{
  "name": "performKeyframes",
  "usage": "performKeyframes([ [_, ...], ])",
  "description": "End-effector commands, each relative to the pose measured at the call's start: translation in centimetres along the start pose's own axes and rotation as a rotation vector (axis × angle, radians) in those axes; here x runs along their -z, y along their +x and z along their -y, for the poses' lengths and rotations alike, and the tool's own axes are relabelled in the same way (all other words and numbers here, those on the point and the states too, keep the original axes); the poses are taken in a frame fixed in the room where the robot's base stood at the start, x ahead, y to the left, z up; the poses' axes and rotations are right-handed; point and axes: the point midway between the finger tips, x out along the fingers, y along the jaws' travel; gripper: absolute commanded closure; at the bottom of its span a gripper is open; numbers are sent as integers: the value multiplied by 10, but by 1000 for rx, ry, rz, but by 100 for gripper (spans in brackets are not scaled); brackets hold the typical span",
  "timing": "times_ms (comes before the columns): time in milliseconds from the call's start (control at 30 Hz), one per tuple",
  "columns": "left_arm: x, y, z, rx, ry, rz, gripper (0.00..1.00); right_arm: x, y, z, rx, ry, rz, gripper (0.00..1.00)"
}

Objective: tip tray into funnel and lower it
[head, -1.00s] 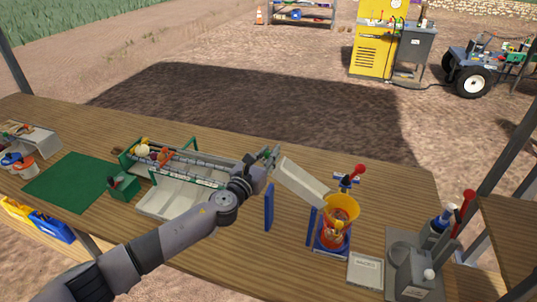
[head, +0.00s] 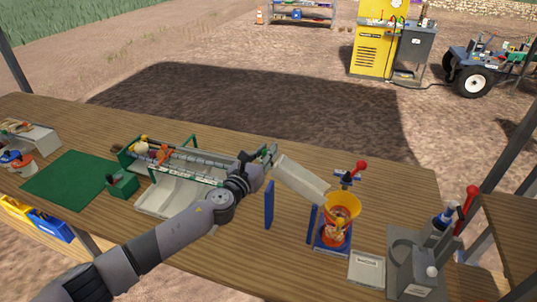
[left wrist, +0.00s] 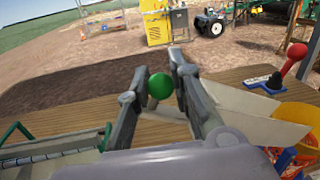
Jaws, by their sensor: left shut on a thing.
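My left gripper (head: 269,154) is raised above the right half of the bench. In the left wrist view its fingers (left wrist: 160,87) close around a green ball-shaped knob at the tray's end. The pale tray (head: 299,180) slopes down to the right, its lower end by the rim of the yellow funnel (head: 343,204). The tray also shows in the left wrist view (left wrist: 250,118), right of the fingers. Orange-red pieces show below the funnel's mouth in the wrist view. The tray's inside is hard to make out. My right gripper is not in view.
A red-knobbed lever (head: 360,167) stands behind the funnel and a blue post (head: 269,205) left of it. A grey machine (head: 410,262) and a flat pale box (head: 366,266) stand front right. A long sorting rack (head: 200,168) and a green mat (head: 72,181) lie left.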

Motion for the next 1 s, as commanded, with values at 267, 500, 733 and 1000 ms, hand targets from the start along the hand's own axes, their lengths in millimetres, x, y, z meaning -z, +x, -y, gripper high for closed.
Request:
performKeyframes([
  [267, 42, -4, -25, 0, -180, 29, 100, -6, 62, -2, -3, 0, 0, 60],
  [500, 70, -6, -41, 1, -345, 56, 100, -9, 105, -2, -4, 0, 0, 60],
  [733, 88, -8, -49, 1, -454, 74, 100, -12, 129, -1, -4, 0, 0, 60],
  [1000, 93, -8, -51, 2, -506, 83, 100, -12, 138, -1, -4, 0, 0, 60],
])
